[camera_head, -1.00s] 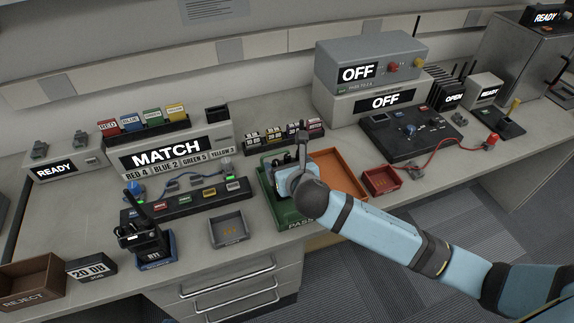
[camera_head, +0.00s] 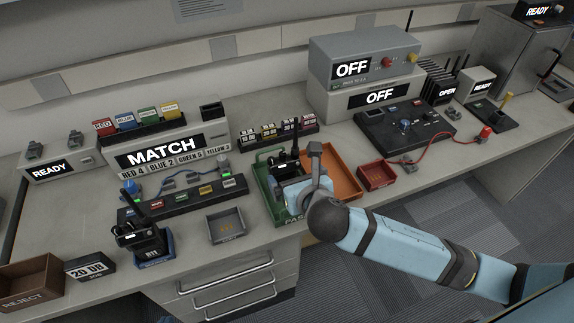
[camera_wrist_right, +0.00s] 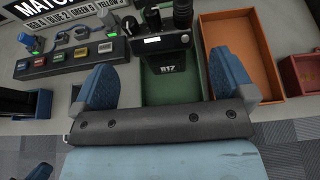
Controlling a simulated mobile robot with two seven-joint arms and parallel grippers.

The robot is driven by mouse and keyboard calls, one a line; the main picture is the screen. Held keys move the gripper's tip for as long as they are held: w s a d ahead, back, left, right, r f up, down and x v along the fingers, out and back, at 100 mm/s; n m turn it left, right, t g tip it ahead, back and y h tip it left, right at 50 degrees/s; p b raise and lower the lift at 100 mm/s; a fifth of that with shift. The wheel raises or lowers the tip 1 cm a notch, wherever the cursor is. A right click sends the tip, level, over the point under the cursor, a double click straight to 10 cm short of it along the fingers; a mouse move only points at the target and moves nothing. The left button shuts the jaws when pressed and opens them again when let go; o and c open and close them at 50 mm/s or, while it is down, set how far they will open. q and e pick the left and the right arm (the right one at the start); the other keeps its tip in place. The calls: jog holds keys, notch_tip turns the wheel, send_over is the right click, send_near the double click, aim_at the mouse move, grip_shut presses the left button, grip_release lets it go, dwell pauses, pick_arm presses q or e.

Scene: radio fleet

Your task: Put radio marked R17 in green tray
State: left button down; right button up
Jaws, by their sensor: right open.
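The radio marked R17 (camera_wrist_right: 170,62) is black, with knobs and an antenna on top. It stands at the green tray, and its dark body (camera_head: 288,170) shows behind my gripper in the head view. The green tray (camera_head: 267,188) has a PASS label on its front; its floor also shows in the right wrist view (camera_wrist_right: 182,92). My right gripper (camera_wrist_right: 168,84) is open, with its two blue fingers spread to either side of the radio and visible space beside it. The radio's base is partly hidden. My left gripper is not in view.
An orange tray (camera_head: 345,180) adjoins the green tray on the right, with a small red tray (camera_head: 377,176) beyond. A grey tray (camera_head: 226,226) lies left. Another radio (camera_head: 140,237) stands in a blue holder. A MATCH unit (camera_head: 165,153) stands behind.

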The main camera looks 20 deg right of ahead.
jog(key=s+d+f+m+g+y, duration=0.1)
jog(key=s+f+m, duration=0.7)
jog(key=m, duration=0.9)
jog(key=s+d+f+m+g+y, duration=0.1)
jog(key=s+f+m, duration=0.7)
jog(key=m, duration=0.8)
notch_tip(320, 180, down, 3)
jog(key=shift+s+r+m+g+y, duration=0.1)
jog(key=shift+s+m+g+y, duration=0.1)
jog(key=shift+m+g+y, duration=0.2)
notch_tip(320, 180, up, 12)
jog(key=p, duration=1.3)
jog(key=shift+d+r, duration=0.25)
jog(key=shift+d, duration=0.1)
jog(key=shift+s, duration=0.1)
